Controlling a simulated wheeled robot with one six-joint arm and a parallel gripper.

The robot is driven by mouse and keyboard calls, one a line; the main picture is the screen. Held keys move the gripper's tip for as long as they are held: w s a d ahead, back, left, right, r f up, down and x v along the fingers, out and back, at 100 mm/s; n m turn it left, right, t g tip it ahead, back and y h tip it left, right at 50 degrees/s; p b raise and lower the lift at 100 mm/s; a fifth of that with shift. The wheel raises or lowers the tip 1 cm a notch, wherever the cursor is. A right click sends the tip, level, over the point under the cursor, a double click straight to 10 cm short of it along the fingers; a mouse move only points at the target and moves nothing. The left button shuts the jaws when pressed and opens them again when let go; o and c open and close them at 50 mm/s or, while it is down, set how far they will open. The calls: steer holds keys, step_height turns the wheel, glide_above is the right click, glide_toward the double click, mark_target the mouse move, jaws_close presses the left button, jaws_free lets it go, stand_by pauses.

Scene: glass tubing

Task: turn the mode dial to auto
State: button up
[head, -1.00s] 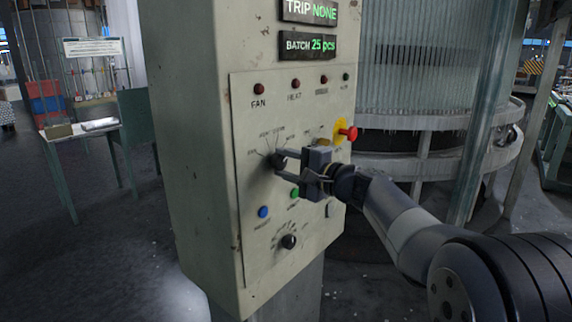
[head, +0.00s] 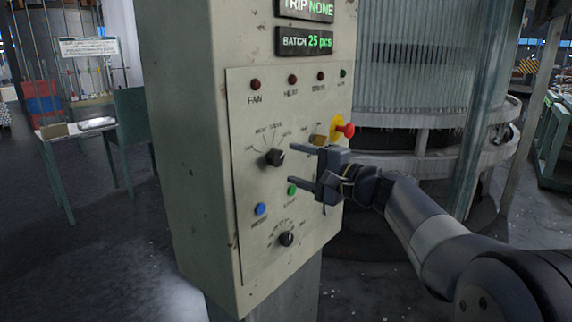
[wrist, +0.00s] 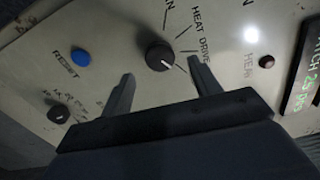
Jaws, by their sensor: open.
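The mode dial (head: 275,157) is a black round knob on the cream control panel, ringed by printed tick lines and labels. It also shows in the wrist view (wrist: 159,55), where its white mark points to the lower right, toward a tick beside the right finger. The label at that tick is hidden or unreadable; "HEAT DRIVE" is legible close by. My gripper (head: 304,165) is open and empty, in front of the panel to the right of the dial, apart from it. In the wrist view its two fingers (wrist: 161,68) stand either side of the dial's near side.
A blue reset button (head: 261,209), a green button (head: 292,190) and a lower black dial (head: 286,239) are below. A red emergency knob on yellow (head: 346,130) sticks out above my gripper. A batch display (head: 306,41) is at the top. Free room lies to the right.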

mark_target(279, 159)
steer(key=v, duration=0.6)
steer(key=shift+b, duration=0.3)
steer(key=shift+w+a, duration=0.1)
steer(key=p+x, duration=0.1)
steer(key=x, duration=0.9)
steer(key=shift+w+a+p, duration=0.2)
steer(key=shift+a+p, duration=0.05)
steer(key=shift+p, duration=0.15)
steer(key=shift+s+d, duration=0.1)
steer(key=shift+d, duration=0.05)
